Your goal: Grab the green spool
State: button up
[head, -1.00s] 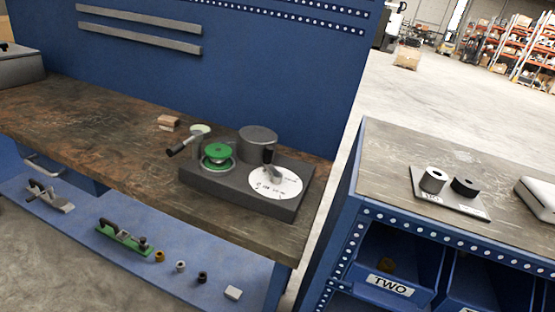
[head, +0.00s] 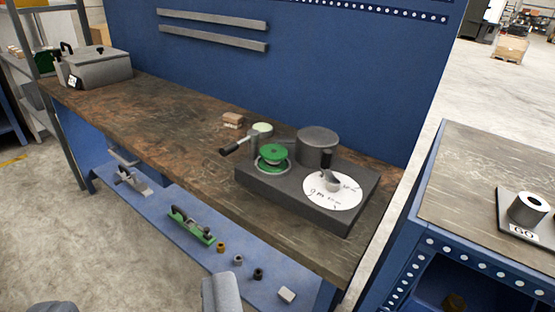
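The green spool (head: 273,154) sits upright on a round seat with a green rim, on the left part of a dark grey block (head: 345,217) on the workbench. Its top disc is fully visible. A lever with a black handle (head: 238,146) is just to its left, and a grey cylinder (head: 318,146) stands to its right. Grey rounded parts of mine show at the bottom edge, well short of the bench. I cannot tell whether they belong to my gripper, and no fingertips are clear. Nothing of mine touches the spool.
A white disc (head: 331,191) with a small upright post lies on the block's right part. Small brown blocks (head: 233,120) lie behind the lever. The lower blue shelf holds a green clamp (head: 191,226) and several small parts. A second bench (head: 490,170) stands at right.

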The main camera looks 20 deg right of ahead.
aim_at(273, 155)
jog(key=z, duration=0.05)
jog(key=i, duration=1)
jog(key=u, duration=0.05)
